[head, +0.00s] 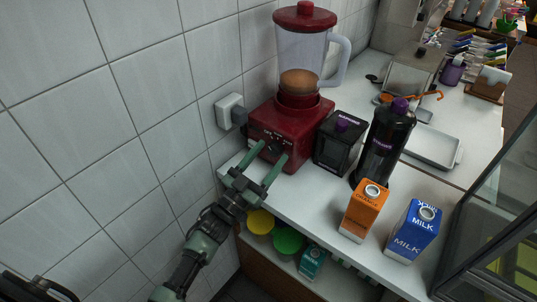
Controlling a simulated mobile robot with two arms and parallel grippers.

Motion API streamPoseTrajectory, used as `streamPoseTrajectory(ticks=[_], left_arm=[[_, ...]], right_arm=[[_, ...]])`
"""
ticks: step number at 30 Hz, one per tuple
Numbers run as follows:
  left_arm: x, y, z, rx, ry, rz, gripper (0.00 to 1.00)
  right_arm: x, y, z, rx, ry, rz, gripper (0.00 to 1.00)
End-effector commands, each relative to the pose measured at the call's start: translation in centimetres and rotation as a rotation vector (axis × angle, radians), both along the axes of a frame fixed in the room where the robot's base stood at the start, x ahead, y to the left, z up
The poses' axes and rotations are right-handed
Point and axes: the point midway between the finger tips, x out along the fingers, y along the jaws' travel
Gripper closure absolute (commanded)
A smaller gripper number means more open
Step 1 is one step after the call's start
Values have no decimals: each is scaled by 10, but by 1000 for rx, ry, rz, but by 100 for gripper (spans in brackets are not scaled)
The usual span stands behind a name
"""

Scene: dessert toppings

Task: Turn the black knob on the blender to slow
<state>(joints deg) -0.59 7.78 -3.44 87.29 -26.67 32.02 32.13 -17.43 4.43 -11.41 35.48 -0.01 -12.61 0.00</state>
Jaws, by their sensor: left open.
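The red blender (285,130) stands on the white counter against the tiled wall, with a clear jug (301,60) holding something brown and a red lid on top. Its front faces my left gripper (267,163). The black knob (275,149) is on this front, between my fingers in the picture; it is small and partly hard to make out. My left gripper is open, with its two green fingers pointing at the blender's front. I cannot tell whether they touch the knob. The knob's setting is too small to read. My right gripper is not in view.
A black box-shaped container (338,143) and a black bottle (384,142) stand right of the blender. An orange carton (362,211) and a blue milk carton (412,232) stand nearer the front edge. A wall socket (229,111) is left of the blender.

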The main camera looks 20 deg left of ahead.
Motion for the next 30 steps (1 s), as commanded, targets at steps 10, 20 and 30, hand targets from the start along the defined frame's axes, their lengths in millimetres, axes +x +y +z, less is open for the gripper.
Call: streamPoseTrajectory(ticks=[10, 20, 30], left_arm=[[1, 0, 0, -1, 0, 0, 71], [1, 0, 0, 14, -5, 0, 100], [1, 1, 0, 179, -66, -1, 100]], right_arm=[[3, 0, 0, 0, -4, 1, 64], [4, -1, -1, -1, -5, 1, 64], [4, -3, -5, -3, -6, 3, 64]])
